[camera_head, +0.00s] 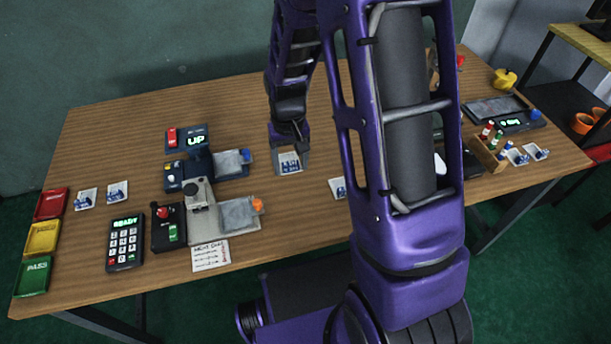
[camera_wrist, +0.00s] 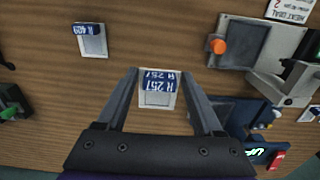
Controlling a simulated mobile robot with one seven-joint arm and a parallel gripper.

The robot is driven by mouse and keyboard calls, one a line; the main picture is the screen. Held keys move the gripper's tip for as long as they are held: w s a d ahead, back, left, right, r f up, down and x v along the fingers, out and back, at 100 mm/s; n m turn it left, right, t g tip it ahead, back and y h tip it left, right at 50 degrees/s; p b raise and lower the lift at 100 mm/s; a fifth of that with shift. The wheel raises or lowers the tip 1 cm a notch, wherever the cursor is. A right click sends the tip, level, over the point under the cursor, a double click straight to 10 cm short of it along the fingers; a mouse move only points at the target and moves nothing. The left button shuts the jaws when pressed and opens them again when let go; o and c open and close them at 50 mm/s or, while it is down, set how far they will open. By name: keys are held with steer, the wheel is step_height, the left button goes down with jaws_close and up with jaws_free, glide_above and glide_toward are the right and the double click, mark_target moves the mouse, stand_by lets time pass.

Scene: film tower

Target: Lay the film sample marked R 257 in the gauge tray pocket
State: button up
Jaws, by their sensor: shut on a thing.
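A film sample (camera_wrist: 158,92), a pale square with a blue label reading 257, lies between the fingers of my gripper (camera_wrist: 159,76). The letter before the number is hard to read. My gripper (camera_head: 290,146) is shut on the sample's sides; the sample (camera_head: 290,163) also shows in the head view, just right of the gauge equipment. I cannot tell its height above the table. Two grey trays stand to the left, one with a blue knob (camera_head: 232,163) and one with an orange knob (camera_head: 239,213). I cannot tell which is the gauge tray.
Another sample (camera_wrist: 92,40) lies apart on the wooden table (camera_head: 130,138). Two more samples (camera_head: 101,195) lie at the left near red, yellow and green bins (camera_head: 42,237). A keypad (camera_head: 125,242) reads READY; a display (camera_head: 196,140) reads UP. Bottles (camera_head: 490,134) stand at the right.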

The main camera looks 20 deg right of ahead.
steer(key=w+a, duration=0.8)
glide_above(228, 170)
steer(key=shift+f, duration=0.85)
steer(key=shift+f+b, duration=1.2)
steer(key=shift+f, duration=1.5)
steer(key=shift+f+b, duration=0.3)
steer(key=shift+b, duration=0.05)
steer(key=o, duration=1.3)
steer(key=shift+o, duration=0.2)
steer(key=shift+r, duration=0.1)
